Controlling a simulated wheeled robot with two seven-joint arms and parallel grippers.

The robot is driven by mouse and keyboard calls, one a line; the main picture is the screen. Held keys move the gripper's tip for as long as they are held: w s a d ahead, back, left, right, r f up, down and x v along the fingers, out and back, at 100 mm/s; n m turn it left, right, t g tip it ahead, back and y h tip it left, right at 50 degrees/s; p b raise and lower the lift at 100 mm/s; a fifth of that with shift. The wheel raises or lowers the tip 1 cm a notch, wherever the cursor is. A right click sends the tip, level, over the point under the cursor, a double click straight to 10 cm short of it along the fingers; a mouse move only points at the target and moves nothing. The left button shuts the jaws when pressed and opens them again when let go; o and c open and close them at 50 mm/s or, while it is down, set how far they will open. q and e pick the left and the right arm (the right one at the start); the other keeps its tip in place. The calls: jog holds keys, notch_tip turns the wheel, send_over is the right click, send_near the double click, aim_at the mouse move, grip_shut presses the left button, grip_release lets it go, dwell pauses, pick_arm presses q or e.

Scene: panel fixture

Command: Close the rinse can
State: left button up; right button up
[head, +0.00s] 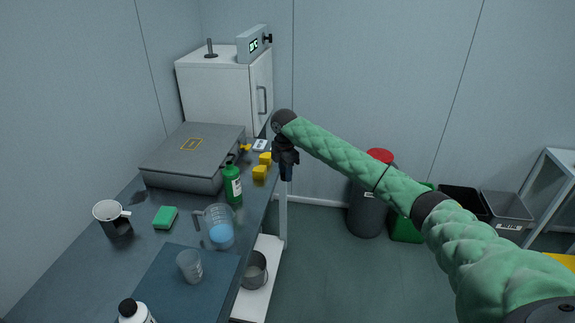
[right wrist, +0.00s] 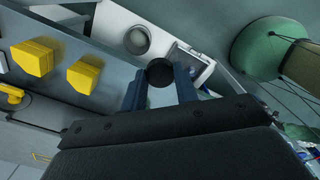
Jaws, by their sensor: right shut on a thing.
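A grey can (head: 253,270) with an open top stands on the white lower shelf beside the bench. A round grey open container on a white surface in the right wrist view (right wrist: 137,40) looks like the same can. I cannot be sure it is the rinse can. My right gripper (head: 286,175) hangs beyond the bench's right edge, above and behind the can in the head view. In the right wrist view its fingers (right wrist: 160,88) are shut on a round black piece (right wrist: 160,72), which looks like a cap or lid. My left gripper is not in view.
The bench (head: 75,265) carries a grey case (head: 190,160), a green bottle (head: 233,185), yellow blocks (head: 260,172), a jug (head: 219,228), a clear beaker (head: 190,266), a green sponge (head: 165,217) and a mug (head: 110,213). Bins, one red-lidded (head: 367,210), stand right. Open floor lies between.

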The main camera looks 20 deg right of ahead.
jog(key=s+a+f+m, duration=0.2)
jog(key=s+a+m, duration=0.5)
jog(key=s, duration=0.5)
jog(key=s+a+f+m, duration=0.1)
jog(key=s+a+m, duration=0.5)
jog(key=s+m, duration=0.6)
jog(key=shift+s+a+f+m, duration=0.3)
jog(key=shift+s+a+f, duration=0.1)
jog(key=shift+s, duration=0.1)
